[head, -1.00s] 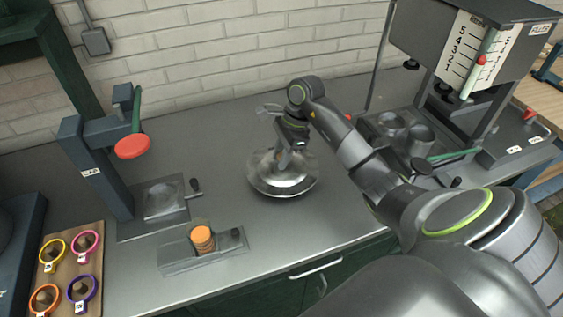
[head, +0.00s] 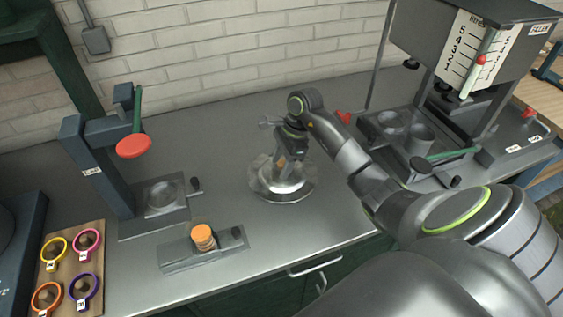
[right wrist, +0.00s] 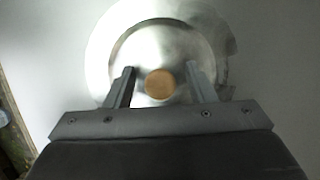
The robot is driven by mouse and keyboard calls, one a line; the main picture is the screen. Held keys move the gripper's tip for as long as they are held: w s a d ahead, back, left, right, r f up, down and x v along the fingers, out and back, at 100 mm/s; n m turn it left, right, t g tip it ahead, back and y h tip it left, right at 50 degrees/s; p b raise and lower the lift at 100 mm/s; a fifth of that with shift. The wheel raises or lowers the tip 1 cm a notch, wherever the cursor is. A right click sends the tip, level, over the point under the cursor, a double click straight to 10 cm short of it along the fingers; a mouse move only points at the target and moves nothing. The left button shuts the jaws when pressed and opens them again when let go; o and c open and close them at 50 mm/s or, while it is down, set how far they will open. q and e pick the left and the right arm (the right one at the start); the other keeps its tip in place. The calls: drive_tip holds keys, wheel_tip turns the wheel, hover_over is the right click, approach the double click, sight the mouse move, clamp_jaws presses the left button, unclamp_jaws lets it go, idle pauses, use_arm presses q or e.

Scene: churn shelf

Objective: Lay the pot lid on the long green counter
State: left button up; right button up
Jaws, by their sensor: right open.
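The pot lid (head: 283,190) is a shiny silver dome lying on the grey top of the long green counter (head: 320,230), near its middle. Its round wooden knob shows between my right gripper's fingers in the right wrist view (right wrist: 159,84). My right gripper (right wrist: 160,72) is open, one finger on each side of the knob, with gaps visible. In the head view my right gripper (head: 283,167) stands right over the lid and partly covers the knob. My left gripper is not in view.
A stamping stand with a red disc (head: 133,146) is at the left. A holder with orange discs (head: 203,237) is in front. A board with coloured rings (head: 70,265) is at the front left. A filler machine (head: 470,60) with metal cups (head: 420,137) is at the right.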

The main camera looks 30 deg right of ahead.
drive_tip(key=shift+r, duration=0.1)
drive_tip(key=shift+r, duration=0.15)
drive_tip(key=b+v, duration=0.1)
drive_tip(key=v, duration=1)
drive_tip(key=shift+r, duration=0.45)
drive_tip(key=shift+d, duration=0.1)
